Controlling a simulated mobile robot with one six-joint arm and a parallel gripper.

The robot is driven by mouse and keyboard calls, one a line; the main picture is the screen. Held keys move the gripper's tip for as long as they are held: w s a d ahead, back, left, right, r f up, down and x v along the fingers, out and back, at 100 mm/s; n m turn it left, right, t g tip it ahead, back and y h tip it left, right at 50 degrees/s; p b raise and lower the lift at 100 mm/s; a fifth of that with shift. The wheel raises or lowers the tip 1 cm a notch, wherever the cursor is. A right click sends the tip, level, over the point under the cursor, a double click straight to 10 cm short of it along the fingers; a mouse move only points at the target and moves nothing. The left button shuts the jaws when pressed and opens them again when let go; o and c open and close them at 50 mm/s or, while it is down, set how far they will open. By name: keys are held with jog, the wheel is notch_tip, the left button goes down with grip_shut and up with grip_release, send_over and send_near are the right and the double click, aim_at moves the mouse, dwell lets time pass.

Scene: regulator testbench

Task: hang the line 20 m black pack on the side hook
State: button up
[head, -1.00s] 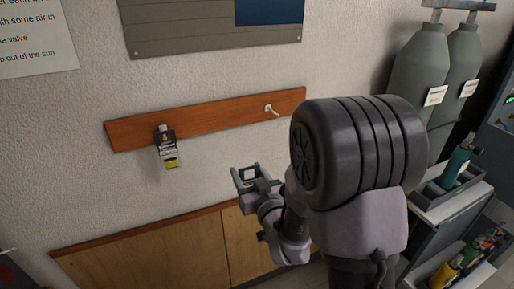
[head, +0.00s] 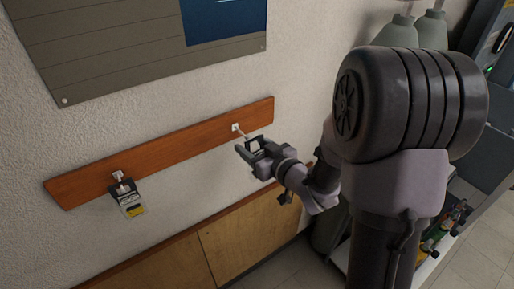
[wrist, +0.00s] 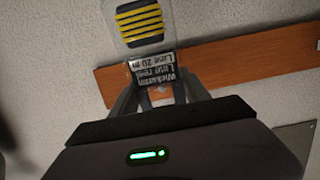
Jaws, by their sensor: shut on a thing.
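My gripper (wrist: 160,98) is shut on the dark header card of a pack (wrist: 151,70), seen in the wrist view. The upside-down label reads "Line 20 m"; its clear pouch shows yellow and dark bands. In the head view my gripper (head: 253,149) is just below and right of the bare white hook (head: 236,128) on the wooden rail; the held pack is mostly hidden there. A pale spot shows between the fingers; I cannot tell if it is the card's hole or a hook. Another pack (head: 126,198) with a yellow patch hangs on the left hook (head: 118,177).
The wooden rail (head: 180,158) runs along the textured wall, below a grey panel (head: 110,50). Low wooden panels (head: 240,243) line the wall's foot. Grey cylinders (head: 431,30) and a shelf with bottles (head: 440,232) stand at the right.

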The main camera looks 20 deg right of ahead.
aim_at(235, 133)
jog(key=shift+r+p+x, duration=0.25)
jog(key=shift+p+x, duration=0.15)
jog(key=shift+x, duration=0.7)
jog(key=shift+r+p+x, duration=0.2)
jog(key=shift+p+x, duration=0.2)
jog(key=shift+x, duration=0.65)
jog(key=shift+w+a+f+b, duration=0.2)
jog(key=shift+w+f+b, duration=0.35)
jog(key=shift+w+b, duration=0.3)
jog(key=shift+b, duration=0.3)
jog(key=o, duration=1.5)
